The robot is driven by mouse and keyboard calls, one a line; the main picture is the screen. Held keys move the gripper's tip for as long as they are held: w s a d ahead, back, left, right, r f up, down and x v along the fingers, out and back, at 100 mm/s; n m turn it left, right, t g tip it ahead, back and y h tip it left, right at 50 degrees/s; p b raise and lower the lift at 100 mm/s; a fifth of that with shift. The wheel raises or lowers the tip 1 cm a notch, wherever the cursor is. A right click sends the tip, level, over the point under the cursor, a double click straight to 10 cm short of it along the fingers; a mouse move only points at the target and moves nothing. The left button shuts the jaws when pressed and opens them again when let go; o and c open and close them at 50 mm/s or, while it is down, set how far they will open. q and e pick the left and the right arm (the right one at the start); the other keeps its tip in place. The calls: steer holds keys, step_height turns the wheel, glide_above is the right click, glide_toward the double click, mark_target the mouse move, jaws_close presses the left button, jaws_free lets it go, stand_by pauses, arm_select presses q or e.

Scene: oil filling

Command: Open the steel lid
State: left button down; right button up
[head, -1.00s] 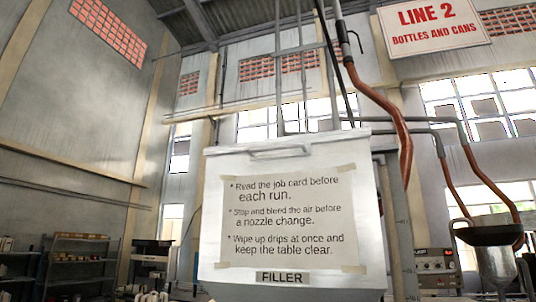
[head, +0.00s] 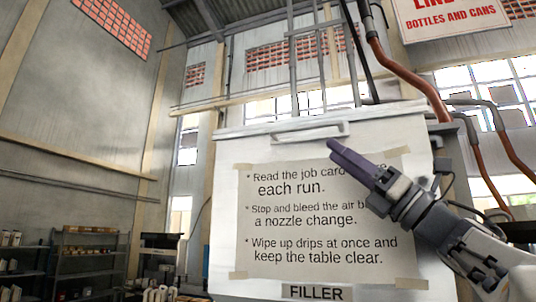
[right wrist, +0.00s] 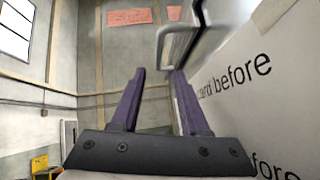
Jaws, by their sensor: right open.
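The white filler box (head: 225,220) stands in the middle of the head view, with a steel lid (head: 235,132) along its top edge. A bar handle (head: 310,133) sticks out from the front near the top. My right gripper (head: 338,152) comes in from the lower right, its purple fingertips just below the handle's right end. In the right wrist view its fingers (right wrist: 158,75) are spread and empty, and the handle (right wrist: 180,42) shows just beyond their tips, toward the right finger. The lid looks shut. My left gripper is not in view.
A paper notice (head: 315,215) is taped to the box front, with a FILLER label (head: 312,292) below. Copper pipes (head: 405,70) and a hanging LINE sign (head: 455,15) are at the upper right. Shelves (head: 90,260) stand far left. The space left of the box is open.

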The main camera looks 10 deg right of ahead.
mark_target(305, 128)
steer(key=p+x, duration=0.3)
steer(key=x, duration=0.1)
steer(key=p+x, duration=0.3)
steer(key=x, duration=0.1)
steer(key=shift+s+r, duration=0.1)
steer(key=shift+r, duration=0.3)
steer(key=shift+w+a+r+p, duration=0.35)
steer(key=shift+w+a+p, duration=0.1)
steer(key=shift+p, duration=0.15)
jaws_close()
stand_by(0.5)
